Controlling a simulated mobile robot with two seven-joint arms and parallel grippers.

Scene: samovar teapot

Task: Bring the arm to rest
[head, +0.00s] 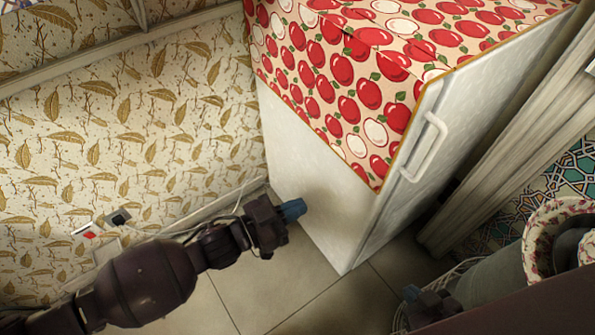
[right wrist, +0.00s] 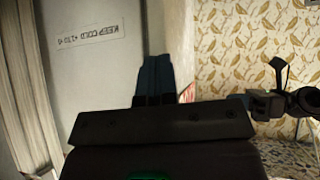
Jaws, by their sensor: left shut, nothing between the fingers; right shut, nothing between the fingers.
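My left gripper (head: 292,209) has blue fingertips and is shut and empty. In the head view it is in front of the white side of the fridge (head: 320,185), over the tiled floor. I cannot tell whether it touches the fridge. My right gripper (head: 412,293) is low at the right of the head view, small and dim. In the right wrist view its blue fingers (right wrist: 154,75) are together with nothing between them, in front of a pale fridge face with printed lettering (right wrist: 90,38).
A red apple-patterned cloth (head: 345,75) covers the fridge top. The fridge door has a white handle (head: 425,147). Leaf-patterned wallpaper (head: 120,130) with a wall socket (head: 90,230) is at the left. A floral-rimmed round thing (head: 545,225) is at the lower right. Tiled floor (head: 290,290) is bare between the arms.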

